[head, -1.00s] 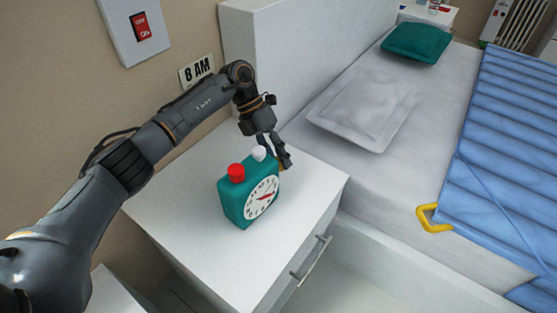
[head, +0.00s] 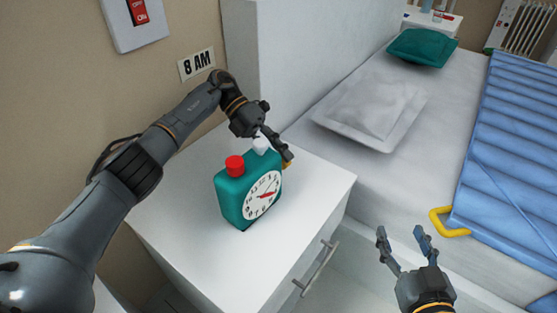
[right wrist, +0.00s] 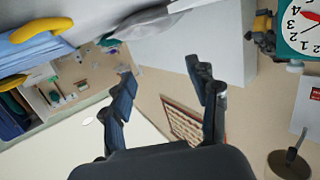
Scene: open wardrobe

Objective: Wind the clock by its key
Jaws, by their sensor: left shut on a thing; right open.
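The teal clock (head: 232,196) stands upright on the white nightstand, with a white dial, red hands, and one red and one white button on top. A corner of its dial shows at the upper right of the right wrist view (right wrist: 302,30). My left gripper (head: 285,157) is at the clock's right side, shut on a small yellow part, which looks like the key (head: 287,164). The fingers hide most of it. My right gripper (head: 402,235) is open and empty, in front of the bed and right of the nightstand; its spread fingers show in the right wrist view (right wrist: 163,80).
The nightstand (head: 315,190) has bare top around the clock and a drawer handle (head: 318,268) in front. The bed with a grey pillow (head: 372,110) and blue cover (head: 510,150) is at right. An "8 AM" sign (head: 196,64) and red switch (head: 139,11) are on the wall.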

